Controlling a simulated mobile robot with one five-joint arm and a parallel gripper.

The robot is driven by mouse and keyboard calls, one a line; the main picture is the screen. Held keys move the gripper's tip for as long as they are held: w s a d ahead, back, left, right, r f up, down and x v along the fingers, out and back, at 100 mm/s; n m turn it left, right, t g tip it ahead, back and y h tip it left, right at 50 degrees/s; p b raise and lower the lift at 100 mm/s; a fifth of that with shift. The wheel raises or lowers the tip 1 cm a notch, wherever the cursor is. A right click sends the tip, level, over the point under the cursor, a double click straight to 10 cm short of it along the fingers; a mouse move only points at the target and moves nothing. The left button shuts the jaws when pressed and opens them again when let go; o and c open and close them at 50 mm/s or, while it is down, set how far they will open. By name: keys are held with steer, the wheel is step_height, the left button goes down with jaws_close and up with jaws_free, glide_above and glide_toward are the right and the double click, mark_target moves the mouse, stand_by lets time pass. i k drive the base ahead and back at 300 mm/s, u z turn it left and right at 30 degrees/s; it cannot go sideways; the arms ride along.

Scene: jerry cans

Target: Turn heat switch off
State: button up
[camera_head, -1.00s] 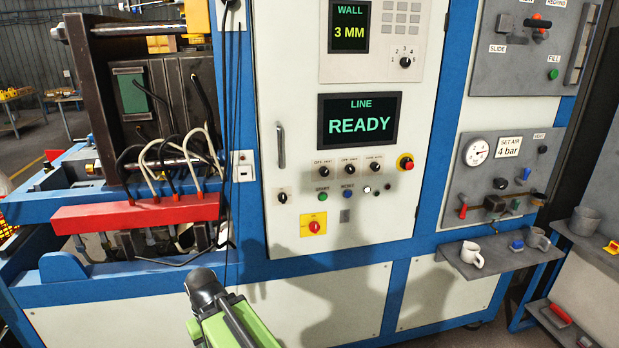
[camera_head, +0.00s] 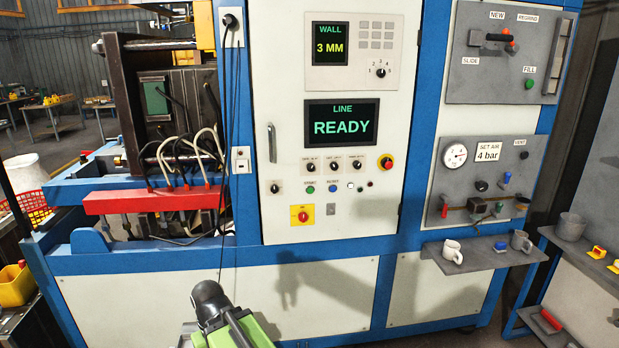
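Three black rotary knobs sit in a row under the display on the white control cabinet (camera_head: 262,100). The left knob (camera_head: 311,166), middle knob (camera_head: 334,165) and right knob (camera_head: 357,164) each have a small label above. The labels are too small to read surely now; in the earlier frame the left one seems to read "OFF HEAT". The exact pointer directions are unclear. Part of my green arm with a dark rounded joint shows at the bottom, below and left of the knobs and apart from them. My gripper's fingers do not show.
A red emergency button (camera_head: 386,162) is right of the knobs. Small buttons and a yellow-red main switch (camera_head: 302,215) lie below. The line display (camera_head: 342,123) reads READY. A cable hangs left of the cabinet. A shelf (camera_head: 480,258) with mugs juts out at right.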

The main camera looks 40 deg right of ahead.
mark_target(311, 168)
steer(key=u, duration=0.45)
steer(key=i, duration=0.9)
steer(key=z, duration=0.1)
